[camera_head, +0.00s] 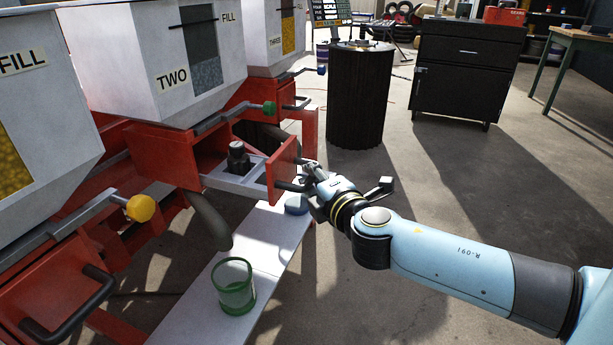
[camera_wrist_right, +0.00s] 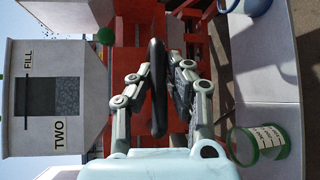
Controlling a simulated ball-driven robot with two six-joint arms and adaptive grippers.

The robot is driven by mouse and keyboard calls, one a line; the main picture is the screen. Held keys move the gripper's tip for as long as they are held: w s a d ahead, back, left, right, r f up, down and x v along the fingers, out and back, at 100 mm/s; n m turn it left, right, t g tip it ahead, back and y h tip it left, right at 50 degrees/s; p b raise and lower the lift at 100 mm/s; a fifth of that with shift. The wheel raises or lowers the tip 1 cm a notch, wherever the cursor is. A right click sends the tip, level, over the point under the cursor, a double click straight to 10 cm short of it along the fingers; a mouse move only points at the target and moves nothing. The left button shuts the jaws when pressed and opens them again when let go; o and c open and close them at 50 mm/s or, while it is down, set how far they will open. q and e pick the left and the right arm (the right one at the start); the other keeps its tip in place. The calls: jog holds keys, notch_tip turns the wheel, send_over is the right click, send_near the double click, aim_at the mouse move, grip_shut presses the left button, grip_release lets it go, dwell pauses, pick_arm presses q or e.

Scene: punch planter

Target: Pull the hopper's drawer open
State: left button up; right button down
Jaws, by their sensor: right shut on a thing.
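The white hopper marked TWO (camera_head: 165,80) stands on a red frame. Below it the red-fronted drawer (camera_head: 284,165) stands out from the frame, with its grey rails and a black fitting (camera_head: 238,158) showing behind the front. My right gripper (camera_head: 314,178) is at the drawer front, shut on its black handle (camera_head: 290,186). In the right wrist view the handle (camera_wrist_right: 157,85) runs between the two fingers, in front of the red drawer front. My left gripper is not in view.
A white bench (camera_head: 190,310) below the drawer holds a green-rimmed clear cup (camera_head: 234,292) and a blue round object (camera_head: 297,205). Hopper THREE (camera_head: 262,35) stands beyond. A black ribbed bin (camera_head: 358,95) and black cabinet (camera_head: 465,75) stand behind. Open floor lies to the right.

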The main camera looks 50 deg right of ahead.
jog(key=shift+w+r, duration=0.1)
jog(key=c, duration=1.6)
grip_release()
jog(key=o, duration=0.3)
jog(key=shift+s, duration=0.2)
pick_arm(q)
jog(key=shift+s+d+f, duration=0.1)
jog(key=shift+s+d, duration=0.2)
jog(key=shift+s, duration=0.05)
pick_arm(e)
jog(key=v, duration=1.1)
jog(key=shift+s+a, duration=0.2)
jog(key=shift+s, duration=0.15)
